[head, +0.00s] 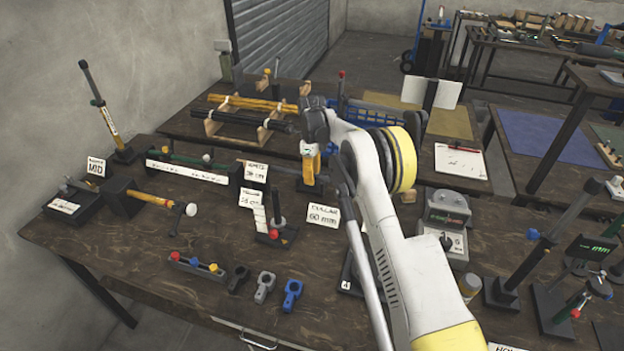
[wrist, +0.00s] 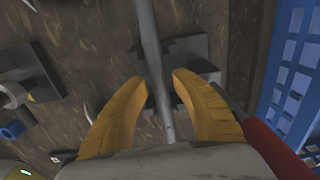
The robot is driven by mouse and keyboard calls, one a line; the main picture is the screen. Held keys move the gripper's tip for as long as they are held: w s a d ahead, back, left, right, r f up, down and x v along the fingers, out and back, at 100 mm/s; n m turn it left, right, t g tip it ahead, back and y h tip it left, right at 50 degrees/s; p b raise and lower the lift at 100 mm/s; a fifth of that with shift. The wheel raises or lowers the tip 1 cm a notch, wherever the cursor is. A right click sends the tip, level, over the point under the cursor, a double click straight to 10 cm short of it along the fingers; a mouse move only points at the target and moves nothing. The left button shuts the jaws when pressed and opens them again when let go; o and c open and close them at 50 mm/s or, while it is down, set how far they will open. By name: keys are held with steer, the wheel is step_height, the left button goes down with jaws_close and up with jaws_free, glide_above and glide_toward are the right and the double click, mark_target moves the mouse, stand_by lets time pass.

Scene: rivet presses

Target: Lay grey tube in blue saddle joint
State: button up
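My gripper (head: 310,172) has yellow fingers and points down over the middle of the table. In the wrist view, the grey tube (wrist: 148,35) runs between the two fingers (wrist: 160,82), with a narrow dark gap beside it, so the fingers look open around it. A black stand (wrist: 187,55) lies under the tube there. The blue saddle joint (head: 291,294) lies near the table's front edge, apart from my gripper. A grey joint (head: 264,286) and a black joint (head: 238,279) lie left of it.
A small post on a black base (head: 277,232) and a collar card (head: 323,214) stand between my gripper and the joints. A blue rack (head: 372,113) is behind. A grey device (head: 446,215) stands to the right. Bare table lies around the joints.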

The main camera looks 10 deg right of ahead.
jaws_close()
steer(key=shift+r, duration=0.15)
